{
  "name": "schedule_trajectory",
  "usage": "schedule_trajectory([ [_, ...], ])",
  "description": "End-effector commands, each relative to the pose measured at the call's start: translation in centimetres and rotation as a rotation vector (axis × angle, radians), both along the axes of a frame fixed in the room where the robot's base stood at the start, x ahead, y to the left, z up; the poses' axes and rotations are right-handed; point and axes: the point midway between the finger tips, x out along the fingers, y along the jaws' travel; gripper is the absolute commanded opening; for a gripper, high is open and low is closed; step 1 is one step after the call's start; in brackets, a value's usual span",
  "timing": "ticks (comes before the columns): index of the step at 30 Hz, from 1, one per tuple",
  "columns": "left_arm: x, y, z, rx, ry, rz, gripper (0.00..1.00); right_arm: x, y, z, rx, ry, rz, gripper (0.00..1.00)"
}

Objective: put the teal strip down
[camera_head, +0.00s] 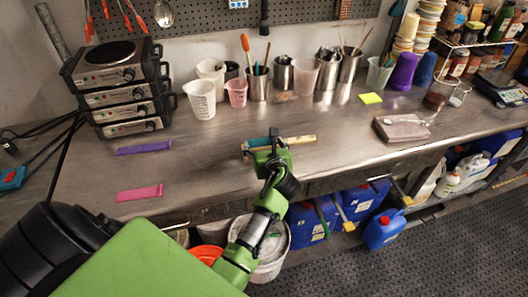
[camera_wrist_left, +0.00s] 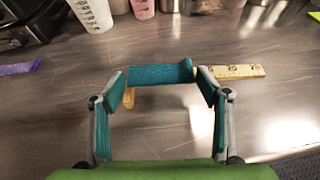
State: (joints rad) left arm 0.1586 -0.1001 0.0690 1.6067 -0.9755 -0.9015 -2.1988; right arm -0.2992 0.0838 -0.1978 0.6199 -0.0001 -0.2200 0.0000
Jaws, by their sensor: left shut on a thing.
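The teal strip (camera_wrist_left: 160,74) spans the gap between the fingertips of my left gripper (camera_wrist_left: 165,82) in the left wrist view. The gripper is shut on it, with one finger at each end. In the head view the strip (camera_head: 258,142) shows just beyond my left gripper (camera_head: 273,150), over the front part of the steel bench (camera_head: 210,165). A yellow ruler (camera_wrist_left: 240,71) runs behind or under the strip and is partly hidden by it; I cannot tell whether strip and ruler touch. My right gripper is not in view.
A purple strip (camera_head: 145,147) and a pink strip (camera_head: 139,193) lie on the bench to the left. Cups and tins, including a white jug (camera_head: 201,98), line the back. A wrapped block (camera_head: 401,128) lies to the right. Bare bench lies around the gripper.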

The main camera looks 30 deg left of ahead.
Motion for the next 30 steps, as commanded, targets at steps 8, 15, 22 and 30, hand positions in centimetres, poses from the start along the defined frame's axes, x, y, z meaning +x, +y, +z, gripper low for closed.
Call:
schedule_trajectory([
  [8, -0.1, 0.0, -3.0, -0.001, 0.001, 0.0, 0.58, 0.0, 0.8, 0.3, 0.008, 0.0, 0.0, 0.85],
  [15, -0.1, 0.0, -3.0, -0.001, 0.001, 0.0, 0.58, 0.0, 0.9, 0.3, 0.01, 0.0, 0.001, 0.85],
  [22, -0.1, 0.0, -3.7, 0.0, 0.001, 0.0, 0.58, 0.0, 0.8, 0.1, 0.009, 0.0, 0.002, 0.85],
  [30, -0.1, 0.0, -4.2, -0.003, 0.001, 0.0, 0.74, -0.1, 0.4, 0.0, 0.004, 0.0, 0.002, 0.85],
])
